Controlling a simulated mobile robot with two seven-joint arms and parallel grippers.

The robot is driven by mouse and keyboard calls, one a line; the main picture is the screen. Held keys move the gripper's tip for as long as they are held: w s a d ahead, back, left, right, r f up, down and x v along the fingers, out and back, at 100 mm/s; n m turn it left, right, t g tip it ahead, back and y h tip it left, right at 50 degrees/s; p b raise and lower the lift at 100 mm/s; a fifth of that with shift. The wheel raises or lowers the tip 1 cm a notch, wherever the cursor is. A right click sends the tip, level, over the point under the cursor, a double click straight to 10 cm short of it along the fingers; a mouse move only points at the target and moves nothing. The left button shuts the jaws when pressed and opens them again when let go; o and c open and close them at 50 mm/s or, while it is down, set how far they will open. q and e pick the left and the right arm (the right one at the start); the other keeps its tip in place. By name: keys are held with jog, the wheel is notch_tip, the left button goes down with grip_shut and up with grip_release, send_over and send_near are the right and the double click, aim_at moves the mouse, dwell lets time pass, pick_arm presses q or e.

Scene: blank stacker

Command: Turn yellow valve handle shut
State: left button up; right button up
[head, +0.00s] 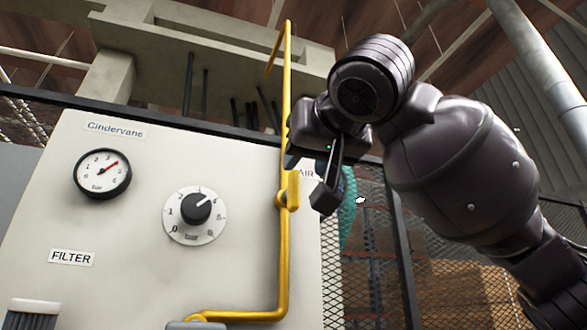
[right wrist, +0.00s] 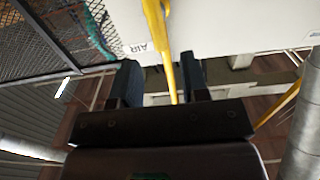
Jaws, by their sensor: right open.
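In the right wrist view, a long yellow part (right wrist: 167,50) runs between the open fingers of the right gripper (right wrist: 162,82) without visible grip. I cannot tell there where pipe ends and handle begins. My left gripper is not in view.
The pale panel (head: 140,215) carries a pressure gauge (head: 102,173), a black dial knob (head: 196,208) and a FILTER label (head: 71,257). A mesh fence (head: 362,270) stands to the right of it. The yellow pipe bends left near the panel's bottom.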

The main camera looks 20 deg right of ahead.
aim_at(296, 172)
jog(key=shift+w+p, duration=0.85)
jog(key=shift+w, duration=2.05)
jog(key=shift+a, duration=0.1)
grip_shut()
